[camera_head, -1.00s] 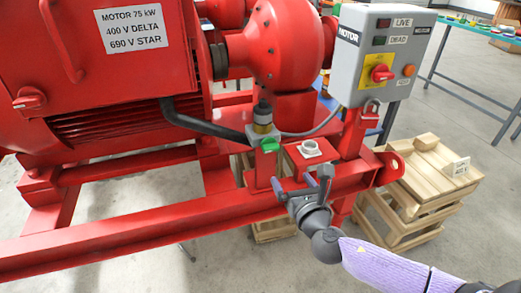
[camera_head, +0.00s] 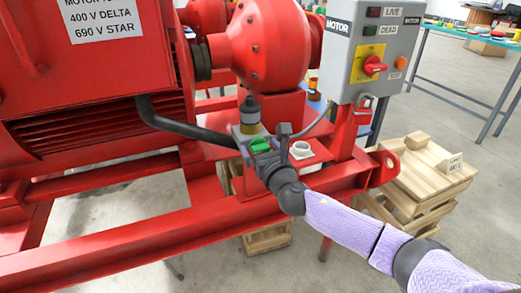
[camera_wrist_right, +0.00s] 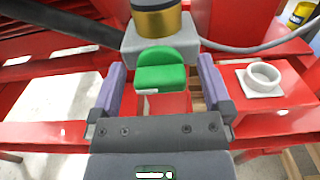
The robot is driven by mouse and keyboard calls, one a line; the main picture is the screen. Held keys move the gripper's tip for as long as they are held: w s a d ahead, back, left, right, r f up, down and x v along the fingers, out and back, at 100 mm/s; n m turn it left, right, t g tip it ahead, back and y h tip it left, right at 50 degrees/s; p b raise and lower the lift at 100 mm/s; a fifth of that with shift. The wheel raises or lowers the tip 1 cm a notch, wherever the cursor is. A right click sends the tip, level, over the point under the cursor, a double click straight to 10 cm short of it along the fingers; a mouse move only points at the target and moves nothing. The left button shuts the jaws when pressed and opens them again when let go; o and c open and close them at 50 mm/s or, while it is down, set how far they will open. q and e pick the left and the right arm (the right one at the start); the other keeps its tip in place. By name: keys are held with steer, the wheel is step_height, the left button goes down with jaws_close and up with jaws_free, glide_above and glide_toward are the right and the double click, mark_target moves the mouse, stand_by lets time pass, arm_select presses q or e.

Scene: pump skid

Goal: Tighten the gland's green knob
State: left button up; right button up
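The gland's green knob (camera_head: 260,145) sits on the front of a small grey block below a brass and dark gland fitting (camera_head: 250,113). In the right wrist view the green knob (camera_wrist_right: 161,70) shows as a rounded tab with a flat lower part. My right gripper (camera_head: 262,150) is at the knob. In the right wrist view its two purple-padded fingers (camera_wrist_right: 161,82) stand apart, one on each side of the knob, with gaps on both sides. My left gripper is not in view.
A white round fitting (camera_head: 301,150) stands on the red bracket just right of the knob. A black cable (camera_head: 180,125) runs in from the left. The grey motor control box (camera_head: 366,50) is behind right. Wooden crates (camera_head: 425,175) stand at right.

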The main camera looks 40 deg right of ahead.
steer(key=c, duration=1.3)
steer(key=shift+o, duration=0.2)
